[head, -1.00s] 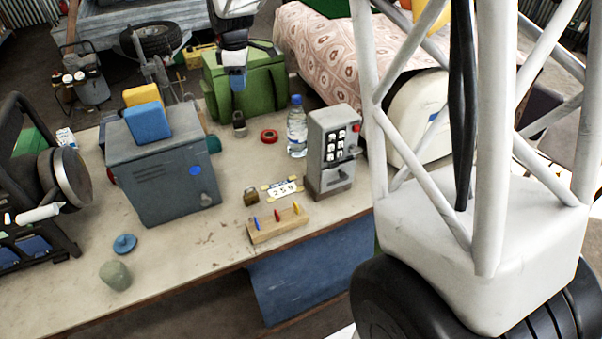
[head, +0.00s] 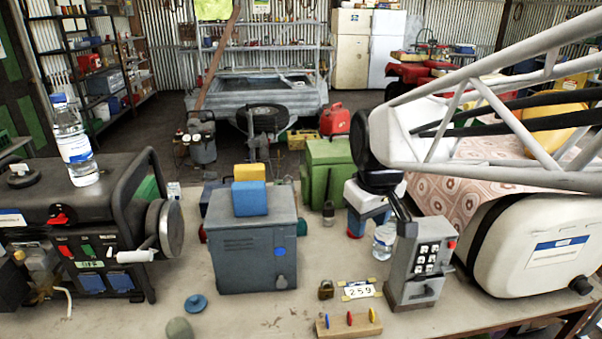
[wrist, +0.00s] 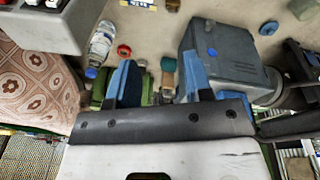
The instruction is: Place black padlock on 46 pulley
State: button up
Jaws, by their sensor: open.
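The black padlock (head: 328,212) stands upright on the bench in front of the green bag in the head view. My gripper (head: 366,222) is just right of it, above the bench, with blue fingers pointing down. In the wrist view my gripper (wrist: 159,62) is open, and a small dark brown-grey item, perhaps the padlock, shows between the fingers, not clearly held. A blue disc-shaped pulley (head: 196,303) lies on the front left of the bench; it also shows in the wrist view (wrist: 269,28). No number 46 is readable on it.
A grey box (head: 250,262) stands mid-bench, with a generator (head: 85,235) to its left.

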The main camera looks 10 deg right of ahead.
jog(key=s+f+m, duration=0.3)
jog(key=s+m, duration=0.1)
jog(key=s, duration=0.9)
jog(key=shift+s+a+f+t, duration=0.15)
jog(key=shift+s+a+t, duration=0.1)
jog(key=shift+s+t, duration=0.1)
dwell(0.5)
